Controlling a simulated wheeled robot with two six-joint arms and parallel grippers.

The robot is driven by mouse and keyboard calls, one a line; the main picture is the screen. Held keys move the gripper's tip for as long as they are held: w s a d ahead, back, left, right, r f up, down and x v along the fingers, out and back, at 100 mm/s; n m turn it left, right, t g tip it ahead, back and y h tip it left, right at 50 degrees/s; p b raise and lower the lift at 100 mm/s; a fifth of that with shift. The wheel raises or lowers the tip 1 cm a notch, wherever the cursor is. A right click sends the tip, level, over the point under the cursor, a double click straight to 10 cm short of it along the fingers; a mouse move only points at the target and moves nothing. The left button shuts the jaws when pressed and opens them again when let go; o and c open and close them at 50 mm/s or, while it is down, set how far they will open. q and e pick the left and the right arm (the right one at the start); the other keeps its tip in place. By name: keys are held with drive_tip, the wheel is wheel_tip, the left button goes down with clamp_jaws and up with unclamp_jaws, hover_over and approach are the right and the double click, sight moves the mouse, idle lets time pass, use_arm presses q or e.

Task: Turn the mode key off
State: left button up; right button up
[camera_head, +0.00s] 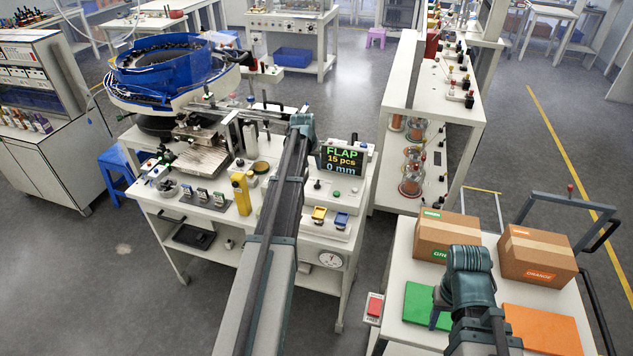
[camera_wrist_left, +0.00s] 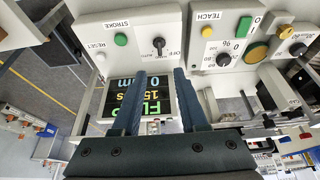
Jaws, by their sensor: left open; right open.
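The mode key (camera_wrist_left: 158,45) is a black knob on a white panel, with OFF and AUTO lettering beside it, in the left wrist view. It also shows as a small dark knob (camera_head: 317,184) below the display in the head view. My left gripper (camera_wrist_left: 161,76) is open, and its two fingers point toward the key with nothing between them. The key lies ahead of the fingertips, apart from them as far as I can tell. My right gripper (camera_head: 440,305) hangs over the green mat on the right table, partly hidden by its own wrist; it holds nothing visible.
A green STROKE button (camera_wrist_left: 121,39) and a white RESET button (camera_wrist_left: 100,57) sit beside the key. A TEACH panel (camera_wrist_left: 222,45) is on its other side. The display (camera_head: 342,160) stands close by. Two cartons (camera_head: 446,236) stand on the right table.

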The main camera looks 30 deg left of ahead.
sight(317, 182)
use_arm(q)
drive_tip(key=b+x, duration=1.2)
drive_tip(key=x, duration=0.1)
drive_tip(key=shift+f, duration=0.2)
clamp_jaws()
